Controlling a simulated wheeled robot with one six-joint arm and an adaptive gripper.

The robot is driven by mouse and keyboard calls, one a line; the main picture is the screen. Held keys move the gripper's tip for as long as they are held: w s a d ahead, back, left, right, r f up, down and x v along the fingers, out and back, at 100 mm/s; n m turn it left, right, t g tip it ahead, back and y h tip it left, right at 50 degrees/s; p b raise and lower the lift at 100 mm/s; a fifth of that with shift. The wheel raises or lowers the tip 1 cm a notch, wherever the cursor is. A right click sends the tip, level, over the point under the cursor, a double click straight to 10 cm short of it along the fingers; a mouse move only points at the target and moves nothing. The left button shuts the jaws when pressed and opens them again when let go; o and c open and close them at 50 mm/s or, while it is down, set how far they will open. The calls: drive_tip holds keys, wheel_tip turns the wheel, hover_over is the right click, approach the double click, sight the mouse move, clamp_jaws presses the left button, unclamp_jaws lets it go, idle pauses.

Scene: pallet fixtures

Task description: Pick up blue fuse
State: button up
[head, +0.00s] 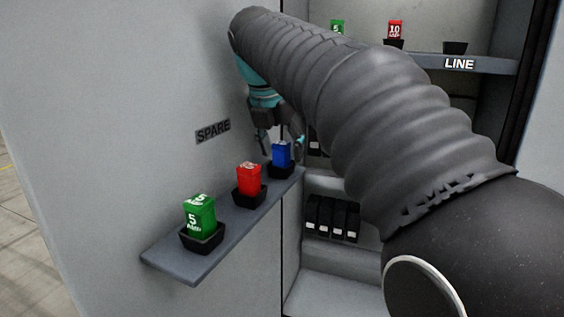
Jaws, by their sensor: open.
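The blue fuse (281,154) stands upright in a small black holder (281,171) at the far right end of the grey shelf marked SPARE. My gripper (281,148) is open and sits at the blue fuse, coming from above and behind it. One finger shows to the left of the fuse and one near its upper right. I cannot tell whether the fingers touch it. My arm, in a dark ribbed sleeve, crosses the view and hides part of the cabinet.
On the spare shelf (167,262) stand a red fuse (249,179) and a green 5 AMP fuse (199,216), each in a black holder. A LINE shelf (490,66) at upper right carries a green fuse (337,27), a red fuse (395,30) and an empty holder (455,47).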

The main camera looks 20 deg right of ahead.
drive_tip(key=shift+c, duration=0.2)
clamp_jaws()
drive_tip(key=shift+r, duration=0.15)
